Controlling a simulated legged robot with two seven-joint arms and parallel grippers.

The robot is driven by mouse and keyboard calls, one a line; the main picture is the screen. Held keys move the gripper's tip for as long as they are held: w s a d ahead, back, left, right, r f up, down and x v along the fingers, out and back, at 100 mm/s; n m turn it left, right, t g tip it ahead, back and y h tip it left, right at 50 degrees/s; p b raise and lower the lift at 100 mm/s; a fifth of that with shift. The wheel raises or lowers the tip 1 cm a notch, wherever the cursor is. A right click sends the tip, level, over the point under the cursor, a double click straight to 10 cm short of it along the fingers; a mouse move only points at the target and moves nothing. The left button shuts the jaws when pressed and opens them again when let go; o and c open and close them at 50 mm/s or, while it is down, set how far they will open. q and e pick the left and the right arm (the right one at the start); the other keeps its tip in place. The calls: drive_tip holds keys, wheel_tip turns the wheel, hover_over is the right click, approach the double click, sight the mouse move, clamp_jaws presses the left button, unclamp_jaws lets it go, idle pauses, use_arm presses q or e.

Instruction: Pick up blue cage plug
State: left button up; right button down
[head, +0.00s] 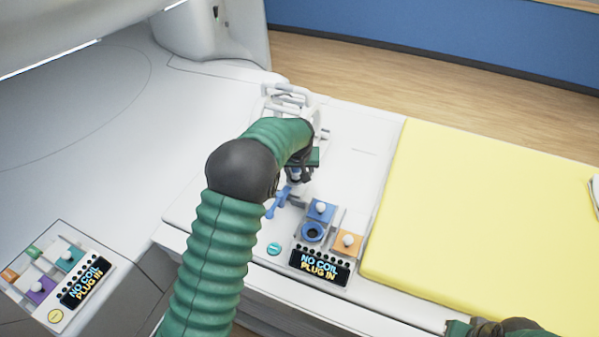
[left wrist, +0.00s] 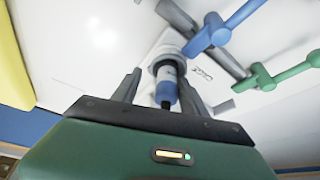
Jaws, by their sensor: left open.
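A blue-and-white cylindrical plug (left wrist: 167,84) shows in the left wrist view, between the two fingers of my left gripper (left wrist: 160,78). The fingers are open, one on each side of it, and I cannot tell whether they touch it. In the head view my left gripper (head: 298,172) is over the white cage-like frame area, and the arm hides part of it. A blue lever-like part (head: 278,202) lies just below the gripper there. My right gripper (head: 500,328) is only partly in view at the bottom edge, and its jaws are not clear.
A panel with a "NO COIL PLUG IN" display (head: 320,267), a blue socket (head: 312,232) and an orange block (head: 347,242) is near the gripper. A yellow pad (head: 470,220) lies to the right. Blue (left wrist: 235,27) and green (left wrist: 285,74) levers stand close by the plug.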

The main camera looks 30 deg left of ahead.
use_arm(q)
drive_tip(key=shift+w+a+f, duration=0.1)
drive_tip(key=shift+a+f, duration=0.25)
drive_tip(key=shift+a, duration=0.15)
drive_tip(key=shift+s+a, duration=0.2)
drive_tip(key=shift+a, duration=0.3)
drive_tip(key=shift+c, duration=2.5)
drive_tip(key=shift+w+d+r, duration=0.1)
drive_tip(key=shift+d, duration=0.4)
clamp_jaws()
use_arm(e)
drive_tip(key=shift+a+r, duration=0.1)
drive_tip(key=shift+a, duration=0.45)
use_arm(q)
drive_tip(key=shift+a, duration=0.2)
use_arm(e)
drive_tip(key=shift+a, duration=0.15)
